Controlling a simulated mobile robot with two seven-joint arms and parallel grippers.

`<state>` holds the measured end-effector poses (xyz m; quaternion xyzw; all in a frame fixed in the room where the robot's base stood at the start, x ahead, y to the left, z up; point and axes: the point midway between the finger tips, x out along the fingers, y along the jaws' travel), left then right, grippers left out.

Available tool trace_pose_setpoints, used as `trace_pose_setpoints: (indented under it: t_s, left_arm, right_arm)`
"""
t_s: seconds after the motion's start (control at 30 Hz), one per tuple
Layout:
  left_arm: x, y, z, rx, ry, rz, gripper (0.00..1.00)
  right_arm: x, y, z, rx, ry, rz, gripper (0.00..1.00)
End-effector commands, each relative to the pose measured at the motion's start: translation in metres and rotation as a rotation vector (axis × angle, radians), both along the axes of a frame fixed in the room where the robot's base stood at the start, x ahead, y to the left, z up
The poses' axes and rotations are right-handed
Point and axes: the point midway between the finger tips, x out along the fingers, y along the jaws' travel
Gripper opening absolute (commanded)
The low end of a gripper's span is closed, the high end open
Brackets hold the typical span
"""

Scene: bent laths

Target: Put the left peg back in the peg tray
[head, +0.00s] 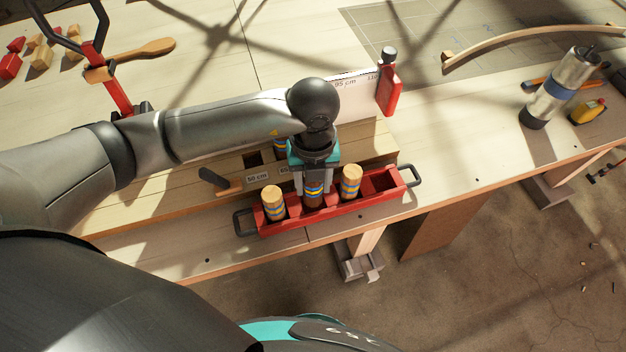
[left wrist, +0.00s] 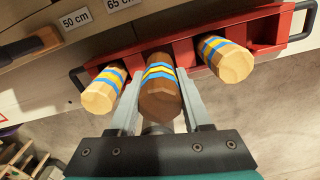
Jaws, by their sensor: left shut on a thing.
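The red peg tray (head: 345,209) lies along the near edge of the bench, with a black handle at each end. A pale peg with blue and yellow bands (head: 273,203) stands in its left part, and another pale peg (head: 350,181) stands right of the middle. My left gripper (head: 313,189) is over the tray between them, shut on a darker brown banded peg (left wrist: 159,99). The held peg is upright at the tray's middle; I cannot tell whether its foot rests on the tray floor. The right gripper is not in view.
Behind the tray is a wooden block with length labels (head: 257,177) and a banded peg (head: 280,147) partly hidden by my arm. A dark-handled tool (head: 214,181) lies left of the tray. The tray's right end is empty.

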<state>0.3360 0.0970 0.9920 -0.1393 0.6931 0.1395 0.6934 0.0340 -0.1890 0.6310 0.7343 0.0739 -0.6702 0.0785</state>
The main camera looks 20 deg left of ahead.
Motion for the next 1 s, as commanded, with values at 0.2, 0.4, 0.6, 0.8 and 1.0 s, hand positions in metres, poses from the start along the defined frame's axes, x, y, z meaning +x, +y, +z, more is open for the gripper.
trace_pose_setpoints:
  t_s: [0.2, 0.4, 0.6, 0.8, 1.0]
  left_arm:
    - [0.000, 0.000, -0.002, -0.001, 0.000, 0.000, 0.00]
    - [0.000, 0.000, -0.007, 0.000, 0.000, 0.000, 0.00]
    - [0.000, 0.000, -0.012, 0.000, 0.000, 0.000, 0.00]
    - [0.000, 0.000, -0.018, 0.000, 0.001, 0.000, 0.00]
    - [0.000, 0.000, -0.023, 0.000, 0.001, 0.000, 0.00]
  right_arm:
    - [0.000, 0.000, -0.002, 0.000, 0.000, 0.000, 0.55]
    - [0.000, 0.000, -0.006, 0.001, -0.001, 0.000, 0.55]
    - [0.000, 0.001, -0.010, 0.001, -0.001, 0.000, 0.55]
    - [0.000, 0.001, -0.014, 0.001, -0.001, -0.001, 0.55]
    - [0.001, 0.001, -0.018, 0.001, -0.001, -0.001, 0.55]
